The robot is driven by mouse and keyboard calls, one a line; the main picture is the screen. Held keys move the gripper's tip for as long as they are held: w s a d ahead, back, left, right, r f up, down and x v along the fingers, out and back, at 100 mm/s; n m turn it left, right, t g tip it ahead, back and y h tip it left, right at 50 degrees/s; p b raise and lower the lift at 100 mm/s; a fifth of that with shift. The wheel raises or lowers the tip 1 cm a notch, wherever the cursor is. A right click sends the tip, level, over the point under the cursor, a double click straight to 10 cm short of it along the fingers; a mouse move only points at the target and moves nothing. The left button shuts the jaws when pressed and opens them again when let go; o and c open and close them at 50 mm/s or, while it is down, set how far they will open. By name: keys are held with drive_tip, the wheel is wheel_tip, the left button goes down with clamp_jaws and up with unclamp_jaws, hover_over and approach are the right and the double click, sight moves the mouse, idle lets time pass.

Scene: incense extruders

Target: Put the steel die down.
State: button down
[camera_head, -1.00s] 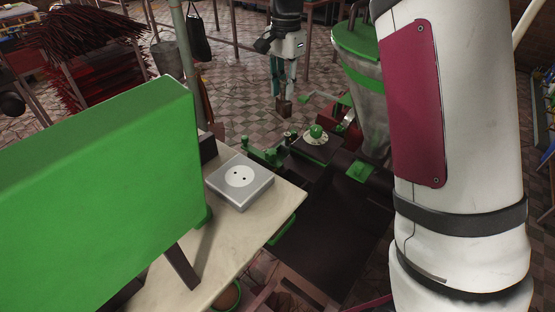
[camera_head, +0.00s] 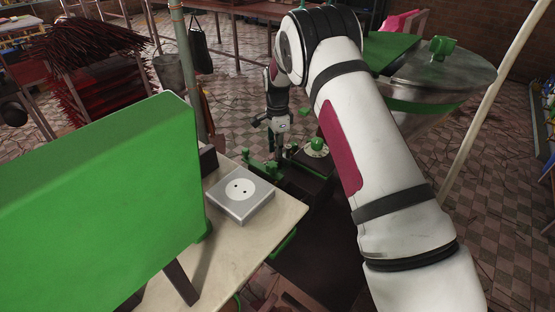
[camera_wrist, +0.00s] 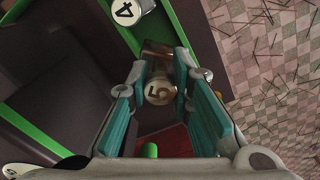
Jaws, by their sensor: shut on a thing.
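My gripper (camera_head: 277,148) hangs over the dark machine area beyond the table, in the head view. In the wrist view my gripper (camera_wrist: 163,64) has its teal fingers shut on a small brownish metallic piece, which I take as the steel die (camera_wrist: 157,48). A round pale face marked 5 (camera_wrist: 160,91) shows between the fingers; I cannot tell whether it belongs to the held piece. In the head view the piece is too small and dark to make out, and so is any contact beneath it.
A disc marked 4 (camera_wrist: 125,11) lies beside a green edge. A silver block with a white two-dot disc (camera_head: 240,189) sits on the pale table (camera_head: 265,222). A green panel (camera_head: 95,210) stands at left. A green knob (camera_head: 317,144) is right of my gripper; a large metal hopper (camera_head: 440,80) stands beyond.

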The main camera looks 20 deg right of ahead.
drive_tip(key=shift+f, duration=2.1)
drive_tip(key=shift+f, duration=0.1)
drive_tip(key=c, duration=1.4)
unclamp_jaws()
drive_tip(key=shift+f, duration=0.1)
drive_tip(key=shift+c, duration=0.2)
wheel_tip(320, 180, up, 12)
drive_tip(key=shift+r+b, duration=0.2)
drive_tip(key=shift+b, duration=0.3)
